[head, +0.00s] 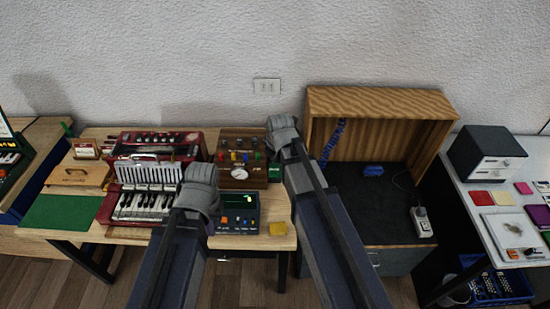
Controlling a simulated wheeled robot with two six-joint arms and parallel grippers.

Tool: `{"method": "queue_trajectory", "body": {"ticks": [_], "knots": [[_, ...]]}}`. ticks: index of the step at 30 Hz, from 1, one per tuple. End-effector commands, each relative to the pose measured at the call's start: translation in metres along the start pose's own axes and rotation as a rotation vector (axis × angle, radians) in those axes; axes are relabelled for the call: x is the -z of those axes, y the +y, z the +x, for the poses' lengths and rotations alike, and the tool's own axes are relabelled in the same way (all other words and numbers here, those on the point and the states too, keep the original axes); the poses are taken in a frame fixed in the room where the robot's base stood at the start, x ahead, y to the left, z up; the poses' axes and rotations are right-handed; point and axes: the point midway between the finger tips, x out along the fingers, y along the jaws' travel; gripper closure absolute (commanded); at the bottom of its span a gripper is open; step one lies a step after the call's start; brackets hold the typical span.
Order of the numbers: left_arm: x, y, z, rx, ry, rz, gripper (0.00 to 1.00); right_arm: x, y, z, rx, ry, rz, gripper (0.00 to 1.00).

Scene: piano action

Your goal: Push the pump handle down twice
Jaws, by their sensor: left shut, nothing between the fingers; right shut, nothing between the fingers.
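I cannot make out a pump handle for certain. A red keyboard instrument (108,207) with black and white keys and a pale slatted panel stands on the wooden table (55,237). My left gripper (202,172) is shut and empty, and in the picture it overlaps the instrument's right end. A brown wooden panel (262,140) with coloured knobs and a round white gauge (240,174) stands behind it to the right. My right gripper (281,123) is shut and empty at that panel's upper right corner in the picture. I cannot tell whether either gripper touches anything.
A dark box with a lit screen (243,222) and a yellow block (278,229) are at the table's front right. A green mat (60,212) lies at the left. An open wooden cabinet (383,103) stands to the right, with a white side table (480,221) beyond.

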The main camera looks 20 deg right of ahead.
Motion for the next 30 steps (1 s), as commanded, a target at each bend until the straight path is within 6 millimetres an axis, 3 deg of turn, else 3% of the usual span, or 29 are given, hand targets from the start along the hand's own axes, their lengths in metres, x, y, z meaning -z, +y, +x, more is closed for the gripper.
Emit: {"method": "queue_trajectory", "body": {"ticks": [30], "knots": [[0.001,0.001,0.011,0.000,0.000,0.000,1.00,0.007,-0.006,0.009,0.001,0.002,0.000,1.00]]}}
